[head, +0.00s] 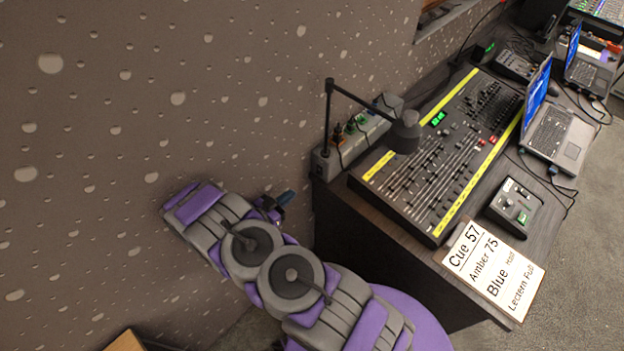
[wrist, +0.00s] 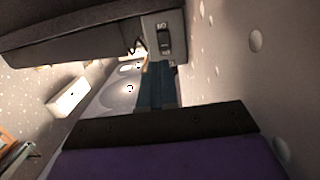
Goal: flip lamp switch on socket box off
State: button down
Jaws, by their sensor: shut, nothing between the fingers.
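The grey socket box (head: 322,166) stands along the back edge of the desk against the wall, with plugs in its top. In the wrist view, its grey end face (wrist: 176,22) seems to show a dark switch (wrist: 164,40); its position is too small to tell. The black desk lamp (head: 404,132) rises beside the box and leans over the fader board. My gripper (head: 289,196) is left of the box, apart from it, near the wall. Its blue fingers (wrist: 157,70) are shut and empty, pointing toward the box's end.
A fader board (head: 430,150) with yellow strips fills the desk (head: 345,215) beside the box. A cue sheet (head: 492,265), a small control box (head: 514,207) and a laptop (head: 560,130) lie further right. The speckled wall (head: 120,130) runs close along my arm.

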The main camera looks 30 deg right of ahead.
aim_at(320, 174)
jog(key=b+x, duration=0.2)
jog(key=x, duration=0.9)
jog(key=shift+d, duration=0.35)
jog(key=shift+w+f, duration=0.1)
jog(key=shift+f, duration=0.05)
jog(key=shift+d+h, duration=0.2)
jog(key=shift+h, duration=0.2)
jog(key=shift+w+f+t+h, duration=0.1)
jog(key=shift+f+t+h, duration=0.1)
jog(key=shift+t+h, duration=0.3)
jog(key=shift+d, duration=0.15)
